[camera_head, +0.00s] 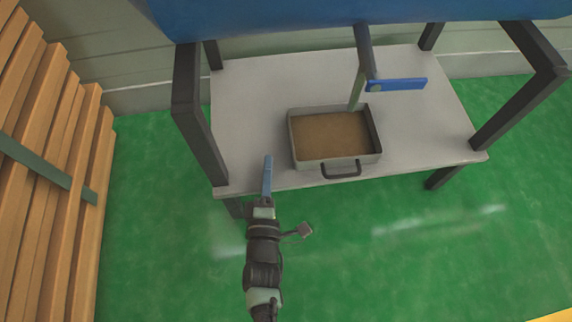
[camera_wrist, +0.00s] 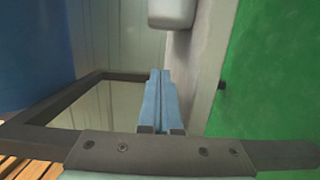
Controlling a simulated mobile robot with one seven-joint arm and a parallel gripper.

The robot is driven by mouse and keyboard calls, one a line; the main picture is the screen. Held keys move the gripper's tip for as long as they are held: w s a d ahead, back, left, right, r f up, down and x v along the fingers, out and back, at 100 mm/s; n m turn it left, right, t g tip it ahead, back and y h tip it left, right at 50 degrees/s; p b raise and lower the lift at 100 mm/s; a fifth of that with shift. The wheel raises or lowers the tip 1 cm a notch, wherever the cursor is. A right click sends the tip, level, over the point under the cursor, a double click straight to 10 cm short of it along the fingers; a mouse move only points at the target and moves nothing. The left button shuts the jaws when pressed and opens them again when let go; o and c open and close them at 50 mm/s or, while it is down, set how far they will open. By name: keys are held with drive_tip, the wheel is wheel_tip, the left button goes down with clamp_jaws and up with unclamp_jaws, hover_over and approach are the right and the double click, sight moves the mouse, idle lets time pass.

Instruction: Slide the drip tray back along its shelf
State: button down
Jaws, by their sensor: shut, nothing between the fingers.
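The drip tray (camera_head: 297,146) is a shallow grey rectangular pan with a brown inside and a dark handle (camera_head: 341,170) on its near side. It sits on the grey shelf (camera_head: 245,95), close to the front edge. Part of the tray's grey wall also shows at the top of the wrist view (camera_wrist: 172,14). My gripper (camera_head: 267,160) has blue fingers, shut with nothing between them. It is left of the tray and apart from it, by the shelf's front left edge. The shut fingers also show in the wrist view (camera_wrist: 159,88).
A blue tank (camera_head: 350,10) hangs above the shelf, with a pipe and a blue lever (camera_head: 397,85) over the tray's back. Dark posts (camera_head: 190,110) stand at the shelf's corners. Wooden slats (camera_head: 45,130) stand at the left. The shelf behind the tray is bare.

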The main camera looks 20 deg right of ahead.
sight(286, 168)
drive_tip(key=shift+s+d+b, duration=0.15)
drive_tip(key=shift+d+b, duration=0.85)
drive_tip(key=shift+d, duration=1.1)
